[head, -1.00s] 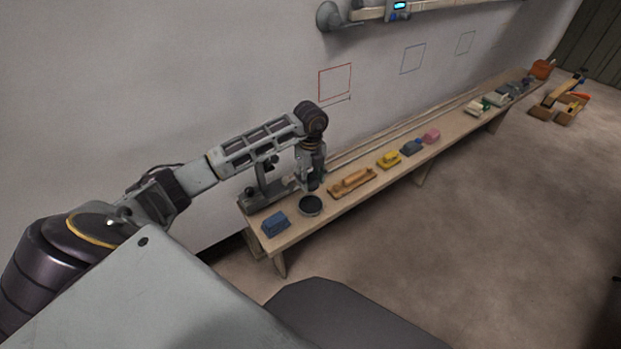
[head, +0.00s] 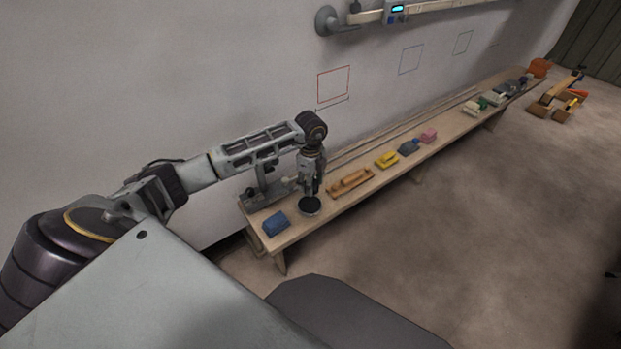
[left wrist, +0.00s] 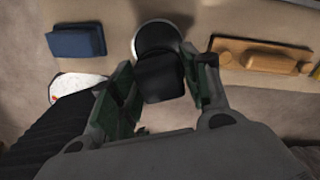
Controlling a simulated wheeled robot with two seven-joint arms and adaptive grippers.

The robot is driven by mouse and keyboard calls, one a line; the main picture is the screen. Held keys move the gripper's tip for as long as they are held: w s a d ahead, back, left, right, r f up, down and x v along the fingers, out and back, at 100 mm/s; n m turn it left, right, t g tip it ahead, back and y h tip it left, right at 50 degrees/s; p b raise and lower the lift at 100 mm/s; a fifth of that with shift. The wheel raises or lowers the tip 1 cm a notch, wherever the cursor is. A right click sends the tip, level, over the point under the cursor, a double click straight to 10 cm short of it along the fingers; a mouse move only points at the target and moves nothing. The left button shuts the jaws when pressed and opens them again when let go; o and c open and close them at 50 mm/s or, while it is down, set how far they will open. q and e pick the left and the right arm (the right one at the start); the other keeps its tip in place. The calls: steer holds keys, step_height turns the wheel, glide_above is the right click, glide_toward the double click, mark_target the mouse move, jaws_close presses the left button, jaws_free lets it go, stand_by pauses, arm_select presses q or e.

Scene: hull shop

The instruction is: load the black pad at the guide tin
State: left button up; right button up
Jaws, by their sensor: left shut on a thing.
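The guide tin (head: 309,208) is a round, shallow tin with a dark inside and a pale rim, standing on the near end of the bench. In the left wrist view, the tin (left wrist: 181,39) shows just beyond the fingertips. My left gripper (head: 311,190) points down directly at the tin. In the left wrist view, my left gripper (left wrist: 163,80) is shut on the black pad (left wrist: 160,78), which overlaps the near part of the tin. I cannot tell whether the pad touches the tin. My right gripper is not in view.
The long bench (head: 292,232) runs along the wall. A blue block (head: 275,223) lies left of the tin, and a wooden sanding block (head: 350,184) lies right of it. A yellow block (head: 387,160) and several other items stand farther along.

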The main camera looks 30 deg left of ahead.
arm_select(q)
steer(key=n+p, duration=0.1)
steer(key=f+n+p, duration=0.1)
steer(key=n, duration=0.1)
steer(key=shift+a+n, duration=0.1)
steer(key=shift+n, duration=0.2)
steer(key=shift+s+f+n+p, duration=0.1)
steer(key=shift+f+n+p, duration=0.2)
steer(key=shift+n+p, duration=0.3)
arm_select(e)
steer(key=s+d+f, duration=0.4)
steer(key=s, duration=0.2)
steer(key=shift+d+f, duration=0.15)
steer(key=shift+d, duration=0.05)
arm_select(q)
steer(key=shift+f, duration=0.15)
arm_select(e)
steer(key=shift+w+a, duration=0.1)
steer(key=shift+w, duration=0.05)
